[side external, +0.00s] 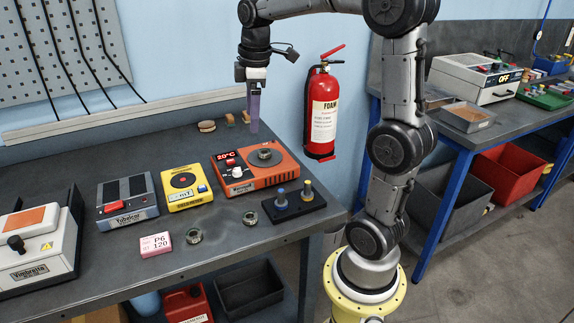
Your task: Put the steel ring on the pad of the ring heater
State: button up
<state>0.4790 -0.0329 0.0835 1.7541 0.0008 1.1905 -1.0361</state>
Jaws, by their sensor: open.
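The ring heater (232,180) is an orange box with a "20°C" display and a knob, at the right part of the bench. Its round dark pad (264,158) is on top; a smaller light round shape shows at its middle, and I cannot tell whether it is part of the pad. Two small metallic rings lie on the bench in front: one ring (193,236) left of centre, another ring (250,218) nearer the heater. I cannot tell which is the steel ring. My gripper (254,128) points down above and behind the heater, open, with nothing visible in it.
A black stand with blue and yellow-topped posts (293,207) is right of the nearer ring. A yellow meter (186,188), a grey device (128,201), a pink block (155,244) and a white machine (40,245) stand leftward. A fire extinguisher (322,110) hangs behind.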

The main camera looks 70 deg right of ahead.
jog(key=s+a+f+m+t, duration=0.2)
jog(key=s+a+m, duration=0.1)
jog(key=s+a, duration=0.4)
jog(key=s+a+f+m+t, duration=0.2)
jog(key=s+a+m, duration=0.1)
jog(key=s+a, duration=0.5)
jog(key=shift+a+y, duration=0.4)
jog(key=shift+a, duration=0.25)
